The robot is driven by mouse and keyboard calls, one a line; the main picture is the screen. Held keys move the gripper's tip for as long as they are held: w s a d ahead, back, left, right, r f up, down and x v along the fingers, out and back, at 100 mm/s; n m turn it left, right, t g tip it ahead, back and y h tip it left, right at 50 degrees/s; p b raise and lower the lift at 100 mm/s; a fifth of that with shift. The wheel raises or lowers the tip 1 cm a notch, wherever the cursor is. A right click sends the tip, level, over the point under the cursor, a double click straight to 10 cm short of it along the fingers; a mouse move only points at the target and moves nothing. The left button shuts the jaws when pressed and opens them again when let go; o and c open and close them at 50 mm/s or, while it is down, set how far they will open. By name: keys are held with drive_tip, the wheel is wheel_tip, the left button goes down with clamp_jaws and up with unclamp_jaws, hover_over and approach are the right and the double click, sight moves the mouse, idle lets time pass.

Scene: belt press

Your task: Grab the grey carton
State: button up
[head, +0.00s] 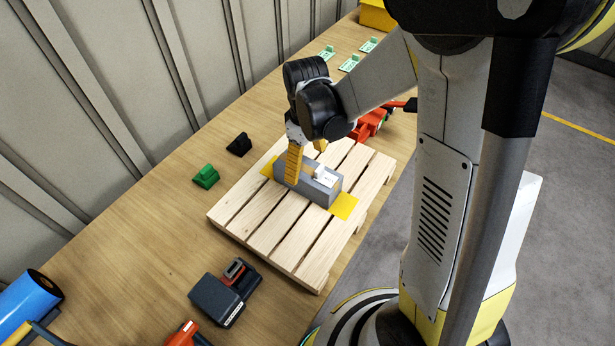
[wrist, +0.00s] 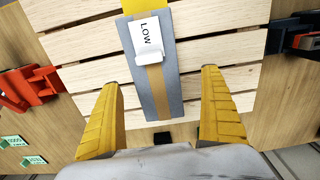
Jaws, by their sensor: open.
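The grey carton (head: 320,190) lies on a wooden pallet (head: 262,222) on the bench, with a tan tape strip and a white label on top. In the wrist view the carton (wrist: 184,42) runs lengthwise from the top edge down between the fingers, and its label reads "LOW" with one edge curled up. My gripper (head: 305,163) is over the far end of the carton in the head view. In the wrist view my gripper (wrist: 160,100) is open, with one yellow finger on each side of the carton and a visible gap to each. Finger contact cannot be told in the head view.
Yellow patches (head: 344,206) show on the pallet at the carton's ends. A green block (head: 206,177) and black block (head: 240,144) stand left of the pallet. A dark battery-like item (head: 221,297) lies in front, a blue roll (head: 28,300) at lower left. Red clamps (head: 369,126) lie behind.

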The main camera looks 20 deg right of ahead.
sight(307, 169)
drive_tip(key=f, duration=0.3)
drive_tip(key=f+b, duration=0.1)
drive_tip(key=shift+w+d+f, duration=0.25)
drive_tip(key=shift+f, duration=0.05)
drive_tip(key=c, duration=1.5)
drive_tip(key=shift+r, duration=0.1)
drive_tip(key=shift+r+p, duration=0.35)
drive_tip(key=shift+r, duration=1.7)
drive_tip(key=s+d+r+p, duration=0.2)
drive_tip(key=s+d+r, duration=0.4)
drive_tip(key=d, duration=0.3)
drive_tip(key=shift+s+r+p, duration=0.35)
drive_tip(key=shift+s+r, duration=0.05)
drive_tip(key=shift+s, duration=0.35)
